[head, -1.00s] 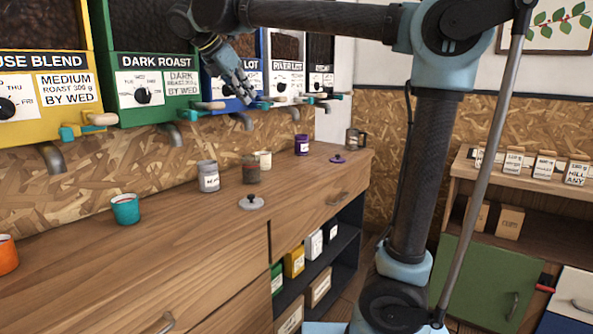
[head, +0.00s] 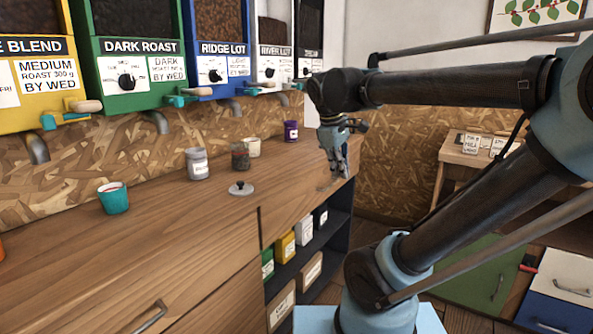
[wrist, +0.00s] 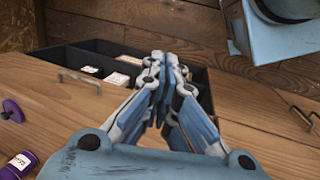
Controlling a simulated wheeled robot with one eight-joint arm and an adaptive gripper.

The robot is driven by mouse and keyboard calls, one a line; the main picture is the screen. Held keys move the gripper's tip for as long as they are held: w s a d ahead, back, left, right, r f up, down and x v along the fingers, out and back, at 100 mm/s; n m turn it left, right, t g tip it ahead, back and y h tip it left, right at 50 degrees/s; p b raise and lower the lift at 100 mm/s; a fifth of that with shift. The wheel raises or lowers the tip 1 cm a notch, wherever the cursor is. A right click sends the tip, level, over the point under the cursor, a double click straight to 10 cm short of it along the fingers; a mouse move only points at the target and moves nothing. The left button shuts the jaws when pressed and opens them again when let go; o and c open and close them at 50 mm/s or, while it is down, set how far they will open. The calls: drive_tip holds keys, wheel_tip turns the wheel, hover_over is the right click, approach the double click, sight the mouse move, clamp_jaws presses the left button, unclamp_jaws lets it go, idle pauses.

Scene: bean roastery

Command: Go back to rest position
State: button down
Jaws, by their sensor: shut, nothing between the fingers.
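My gripper (head: 341,166) is in the head view over the far right end of the wooden counter (head: 195,232), with its fingers pointing down. In the wrist view the fingers of my gripper (wrist: 165,65) are brought together with nothing between them. My arm reaches from the right of the head view, with its forearm roughly level and its upper link slanting down to my base. The gripper is apart from the jars, and no object is held.
On the counter stand a teal cup (head: 113,198), a grey jar (head: 197,163), a brown jar (head: 240,156), a grey lid (head: 241,188) and a purple jar (head: 291,131). Bean dispensers (head: 136,60) line the wall. A green cabinet door (head: 480,280) is at the right.

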drive_tip(key=s+d+f+m+y, duration=0.1)
drive_tip(key=s+d+f+m, duration=0.2)
drive_tip(key=f, duration=0.6)
drive_tip(key=s+d+f+m+y, duration=0.1)
drive_tip(key=s+d+f+m, duration=0.2)
drive_tip(key=s+f+m, duration=0.4)
wheel_tip(320, 180, down, 3)
drive_tip(key=shift+s+d+r+m, duration=0.15)
drive_tip(key=shift+s+r+m, duration=0.1)
drive_tip(key=shift+m, duration=0.15)
